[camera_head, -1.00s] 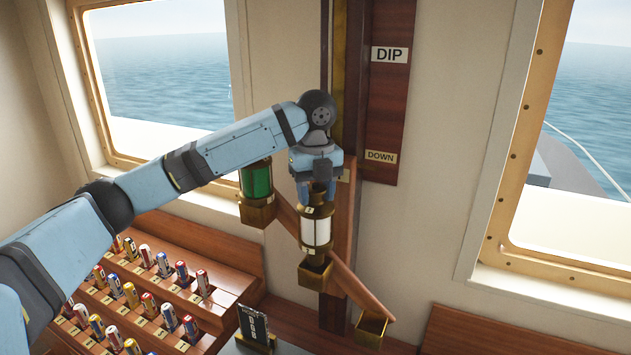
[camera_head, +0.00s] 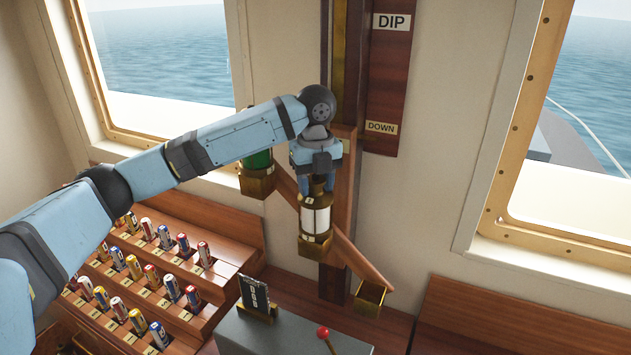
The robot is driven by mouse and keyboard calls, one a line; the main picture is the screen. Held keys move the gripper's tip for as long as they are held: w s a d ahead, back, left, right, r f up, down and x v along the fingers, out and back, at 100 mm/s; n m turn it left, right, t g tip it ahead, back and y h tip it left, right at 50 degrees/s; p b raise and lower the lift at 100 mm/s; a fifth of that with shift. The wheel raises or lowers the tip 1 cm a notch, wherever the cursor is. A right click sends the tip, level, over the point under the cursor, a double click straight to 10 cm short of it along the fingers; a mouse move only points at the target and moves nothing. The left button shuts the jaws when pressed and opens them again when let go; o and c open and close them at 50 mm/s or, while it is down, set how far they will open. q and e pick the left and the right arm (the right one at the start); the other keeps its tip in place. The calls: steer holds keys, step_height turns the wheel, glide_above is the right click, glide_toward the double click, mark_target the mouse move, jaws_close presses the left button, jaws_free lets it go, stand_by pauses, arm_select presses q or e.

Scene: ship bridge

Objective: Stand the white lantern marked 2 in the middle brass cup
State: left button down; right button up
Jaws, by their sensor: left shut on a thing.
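The white lantern (camera_head: 315,219) has brass ends and a white glass body. It is upright, and its lower end is at the middle brass cup (camera_head: 314,248), with its base hidden by the cup's front. My left gripper (camera_head: 315,185) is shut on the lantern near its top, pointing down from above. The number on the lantern is too small to read surely. A green lantern (camera_head: 256,161) stands in the left brass cup (camera_head: 257,184), partly hidden behind my arm. The right brass cup (camera_head: 369,298) is empty. My right gripper is not in view.
A sloping wooden arm (camera_head: 350,257) carries the cups on a wooden post. A stepped rack (camera_head: 220,275) with several small coloured cylinders stands at lower left. A grey console (camera_head: 290,335) with a red-knobbed lever (camera_head: 323,333) is below. Wall space at right is clear.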

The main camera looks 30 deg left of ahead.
arm_select(q)
steer(key=c, duration=0.7)
jaws_free()
steer(key=shift+o, duration=1.1)
step_height(320, 180, up, 14)
steer(key=b, duration=0.1)
steer(key=shift+s+f, duration=0.1)
steer(key=shift+s, duration=0.05)
